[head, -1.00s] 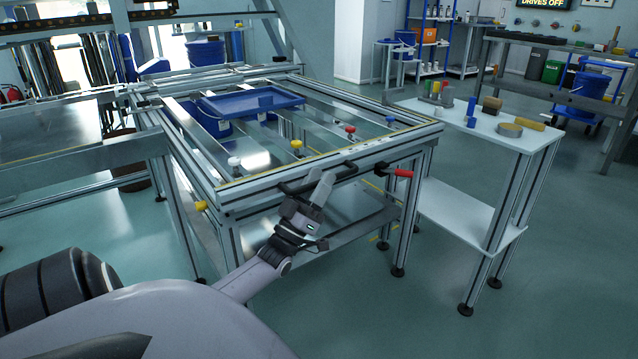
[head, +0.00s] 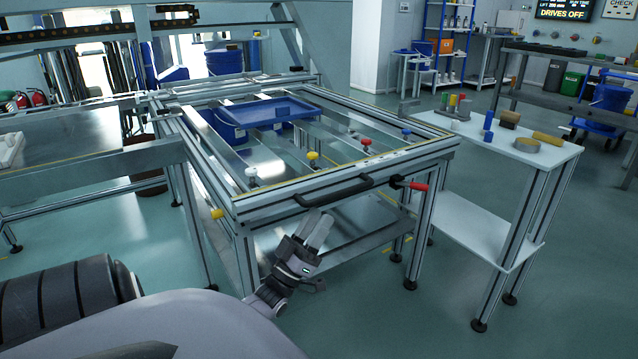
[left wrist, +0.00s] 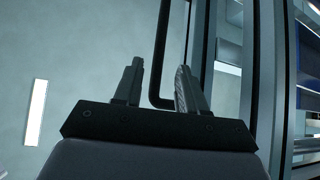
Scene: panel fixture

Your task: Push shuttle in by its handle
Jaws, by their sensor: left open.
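What looks like the shuttle is an aluminium-framed panel (head: 347,184) with a black bar handle (head: 334,190) on its front edge. My left gripper (head: 319,222) is open and empty, in front of and a little below the handle in the head view, with its fingers pointing up toward it. In the left wrist view the handle (left wrist: 162,45) runs between the two fingers (left wrist: 158,80) and bends right near their base. I cannot tell from this view whether it lies inside the jaws or beyond the fingertips. My right gripper is not in view.
A red-handled clamp (head: 418,187) sits right of the handle and a yellow knob (head: 217,213) at the left corner. A blue tray (head: 268,113) lies on the frame's crossbars. A white side table (head: 555,153) with small items stands right. The floor in front is clear.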

